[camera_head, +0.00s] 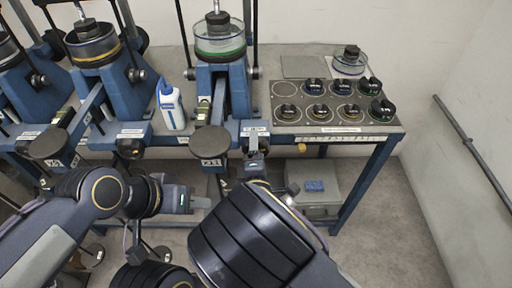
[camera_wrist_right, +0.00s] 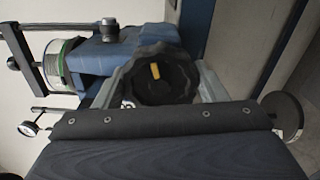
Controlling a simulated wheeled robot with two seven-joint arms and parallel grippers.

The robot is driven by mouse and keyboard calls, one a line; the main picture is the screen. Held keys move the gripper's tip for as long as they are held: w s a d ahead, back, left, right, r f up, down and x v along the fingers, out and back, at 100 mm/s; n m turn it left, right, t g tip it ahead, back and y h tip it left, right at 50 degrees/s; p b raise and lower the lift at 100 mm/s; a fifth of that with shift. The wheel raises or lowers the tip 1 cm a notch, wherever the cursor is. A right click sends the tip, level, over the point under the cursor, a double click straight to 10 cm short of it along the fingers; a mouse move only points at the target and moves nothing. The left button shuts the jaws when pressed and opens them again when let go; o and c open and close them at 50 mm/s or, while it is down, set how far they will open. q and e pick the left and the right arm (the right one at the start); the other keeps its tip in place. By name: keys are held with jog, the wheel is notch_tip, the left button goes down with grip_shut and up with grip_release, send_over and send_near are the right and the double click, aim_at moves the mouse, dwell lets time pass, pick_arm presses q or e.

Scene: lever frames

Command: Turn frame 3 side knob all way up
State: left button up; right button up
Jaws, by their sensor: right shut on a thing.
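The lever frame (camera_head: 222,85) with a green-ringed cell stands at centre in the head view; its blue body (camera_wrist_right: 125,50) also shows in the right wrist view. Its side knob (camera_wrist_right: 158,73) is black and lobed with a yellow-orange mark, facing the right wrist camera. My right gripper (camera_head: 255,163) reaches the frame's front right side from below. Its grey fingers (camera_wrist_right: 158,90) are shut on the knob, one on each side. In the head view the knob is mostly hidden. My left gripper (camera_head: 192,201) is low in front of the bench, apart from the frames; its jaw gap is unclear.
Other lever frames (camera_head: 97,75) stand to the left. A white-blue bottle (camera_head: 172,106) is beside the centre frame. A metal plate (camera_head: 335,118) with black-topped rings lies on the bench at right. A grey box (camera_head: 314,190) is below. Floor at right is clear.

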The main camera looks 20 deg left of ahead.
jog(key=shift+w, duration=0.1)
jog(key=o, duration=1)
jog(key=shift+m, duration=0.4)
jog(key=shift+o, duration=1.4)
jog(key=shift+w, duration=0.1)
jog(key=shift+s, duration=0.2)
jog(key=shift+v, duration=2.85)
